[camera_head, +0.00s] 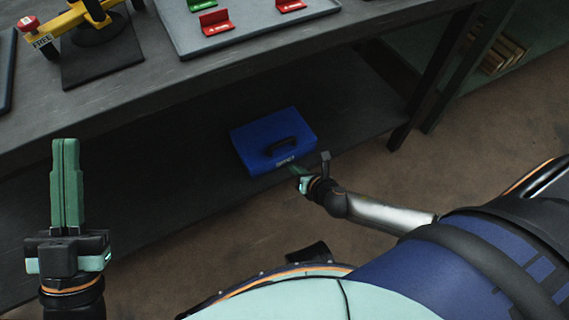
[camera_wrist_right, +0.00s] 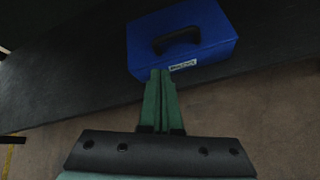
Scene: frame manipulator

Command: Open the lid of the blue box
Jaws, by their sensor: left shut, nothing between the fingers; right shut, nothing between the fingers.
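The blue box (camera_head: 262,131) sits on the dark lower shelf, with its lid closed, a black handle (camera_head: 281,146) on top and a small label at its front edge. In the right wrist view the blue box (camera_wrist_right: 212,22) is at the top, with its handle (camera_wrist_right: 176,39) and label in sight. My right gripper (camera_head: 297,170) is shut and empty, just in front of the box's front edge; its fingertips (camera_wrist_right: 160,72) overlap the box's lower edge in the wrist view, and I cannot tell whether they touch. My left gripper (camera_head: 66,143) is shut and empty, pointing up, far left of the box.
The workbench top (camera_head: 150,75) overhangs the lower shelf (camera_head: 180,185). On it are a grey tray (camera_head: 265,32) with red and green pieces and a yellow device (camera_head: 75,22). A dark table leg (camera_head: 425,90) stands right of the box. The shelf around the box is clear.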

